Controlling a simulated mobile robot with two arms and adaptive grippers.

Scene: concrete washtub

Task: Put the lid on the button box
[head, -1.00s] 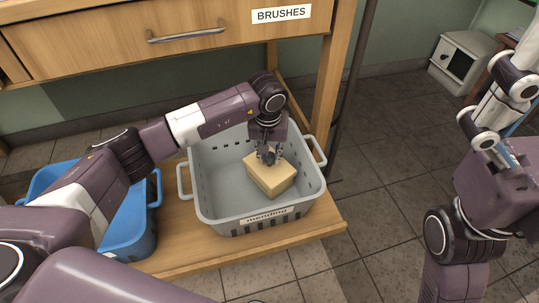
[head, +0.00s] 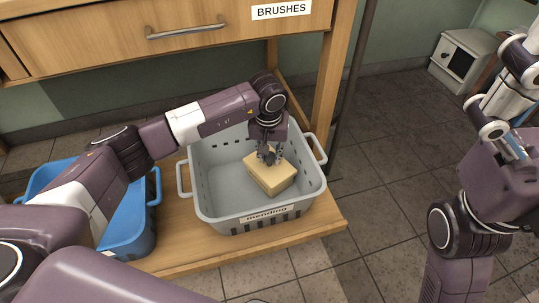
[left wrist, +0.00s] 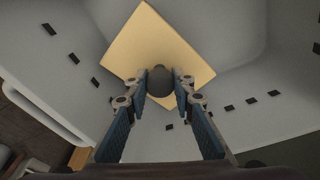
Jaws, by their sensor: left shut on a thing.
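The button box (head: 281,185) is a tan, square-cornered block in the grey basket. Its lid (head: 262,165) is the same tan and appears to lie on top of it; I cannot tell if there is a gap. In the left wrist view the tan lid (left wrist: 190,42) has a dark round knob (left wrist: 159,80) between the fingers. My left gripper (head: 268,156) points down and is shut on this knob. My right gripper (head: 507,145) is partly visible at the right edge, clear of the basket; its opening is unclear.
The grey basket (head: 212,217), labelled "mending", stands on a wooden shelf (head: 182,254). A blue basket (head: 140,229) is to its left, partly behind my arm. A drawer (head: 110,40) labelled "BRUSHES" is above. A table leg (head: 333,75) stands behind right.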

